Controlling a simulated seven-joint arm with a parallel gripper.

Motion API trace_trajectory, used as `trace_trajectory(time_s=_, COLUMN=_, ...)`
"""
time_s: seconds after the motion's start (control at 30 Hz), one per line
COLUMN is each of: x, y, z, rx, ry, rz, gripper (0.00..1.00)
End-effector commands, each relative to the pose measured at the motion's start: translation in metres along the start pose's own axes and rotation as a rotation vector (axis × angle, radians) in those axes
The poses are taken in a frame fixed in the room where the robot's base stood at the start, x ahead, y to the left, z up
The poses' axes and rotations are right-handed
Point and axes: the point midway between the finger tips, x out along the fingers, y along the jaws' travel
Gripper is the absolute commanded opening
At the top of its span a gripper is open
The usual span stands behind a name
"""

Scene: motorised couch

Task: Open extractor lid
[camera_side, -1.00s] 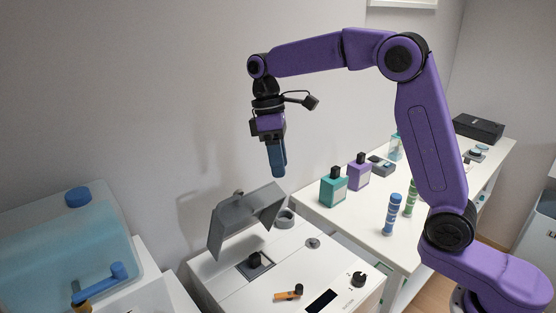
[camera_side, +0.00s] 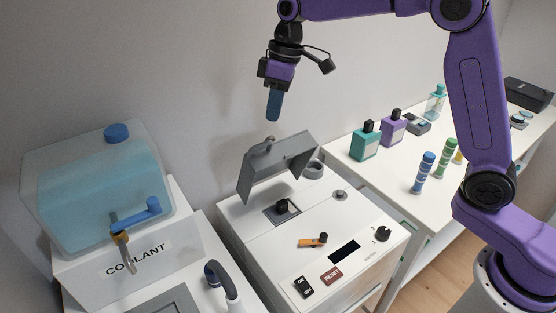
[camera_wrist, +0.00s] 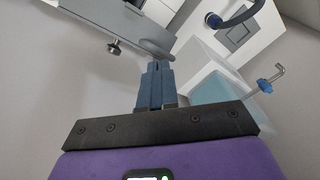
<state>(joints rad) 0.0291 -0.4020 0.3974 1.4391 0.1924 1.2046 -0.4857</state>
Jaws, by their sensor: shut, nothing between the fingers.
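The extractor lid (camera_side: 285,163) is a grey angled cover on the white machine (camera_side: 262,228) in the side view. It stands raised and tilted, with a small knob on its upper edge and a dark square opening in front of it. My gripper (camera_side: 273,116) hangs above the lid, pointing down. Its blue fingers are shut, empty and visibly apart from the lid. The wrist view shows the shut fingers (camera_wrist: 155,72) close up. A grey part behind their tips may be the lid, but I cannot tell.
A coolant tank (camera_side: 100,195) with a blue tap stands left. Bottles and striped cylinders (camera_side: 424,172) stand on the white table at right. The wall is close behind the lid.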

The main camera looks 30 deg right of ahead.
Motion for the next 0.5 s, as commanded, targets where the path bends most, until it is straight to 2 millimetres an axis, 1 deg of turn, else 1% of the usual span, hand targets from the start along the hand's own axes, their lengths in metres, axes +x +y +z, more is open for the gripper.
trace_trajectory(time_s=0.03, x=0.009, y=-0.004, z=-0.009, rx=-0.001, ry=0.05, rz=0.004, gripper=0.0)
trace_trajectory(time_s=0.2, x=0.033, y=-0.014, z=-0.044, rx=0.02, ry=0.252, rz=0.035, gripper=0.0)
trace_trajectory(time_s=0.4, x=0.051, y=-0.026, z=-0.075, rx=0.073, ry=0.484, rz=0.079, gripper=0.0)
trace_trajectory(time_s=0.5, x=0.055, y=-0.029, z=-0.085, rx=0.109, ry=0.596, rz=0.109, gripper=0.0)
